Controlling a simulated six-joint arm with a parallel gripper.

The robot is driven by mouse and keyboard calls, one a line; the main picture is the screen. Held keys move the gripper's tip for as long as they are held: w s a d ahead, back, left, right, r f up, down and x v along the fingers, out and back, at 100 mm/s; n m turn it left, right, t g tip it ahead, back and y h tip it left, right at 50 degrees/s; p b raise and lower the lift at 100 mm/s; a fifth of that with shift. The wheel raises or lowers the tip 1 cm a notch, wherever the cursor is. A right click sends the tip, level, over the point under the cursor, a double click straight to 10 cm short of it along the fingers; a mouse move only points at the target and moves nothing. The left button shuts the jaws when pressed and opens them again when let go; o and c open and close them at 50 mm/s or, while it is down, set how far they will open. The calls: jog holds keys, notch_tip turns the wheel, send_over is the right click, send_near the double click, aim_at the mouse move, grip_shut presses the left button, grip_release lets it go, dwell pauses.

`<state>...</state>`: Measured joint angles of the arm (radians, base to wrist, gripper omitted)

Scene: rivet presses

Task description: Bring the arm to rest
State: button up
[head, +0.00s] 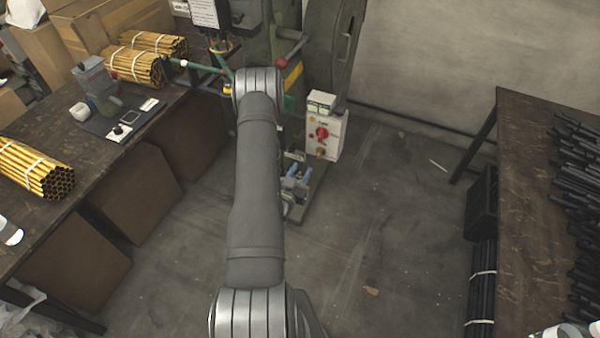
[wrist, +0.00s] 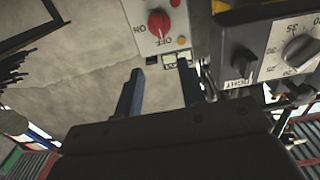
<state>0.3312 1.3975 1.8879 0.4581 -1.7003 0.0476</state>
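My arm (head: 257,190) stretches up the middle of the head view towards the green press (head: 335,40). Beyond the fingers is a pale control box with a red knob (wrist: 159,23) marked ON and OFF. To its right is a dark panel with a grey dial (wrist: 300,50) and a small black knob. I see no contact between the fingers and these.
On the left, a dark table (head: 80,195) holds several bundles of brass tubes (head: 36,170) and a mat with small instruments. A white box with a red knob (head: 323,135) stands by the press. On the right, a table (head: 520,210) carries black rods (head: 580,190). The floor between is mostly clear.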

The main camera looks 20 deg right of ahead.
aim_at(320, 137)
dwell(0.6)
jog(key=x, duration=1.7)
jog(key=shift+w+d, duration=0.2)
jog(key=shift+f, duration=0.1)
jog(key=shift+s+a, duration=0.1)
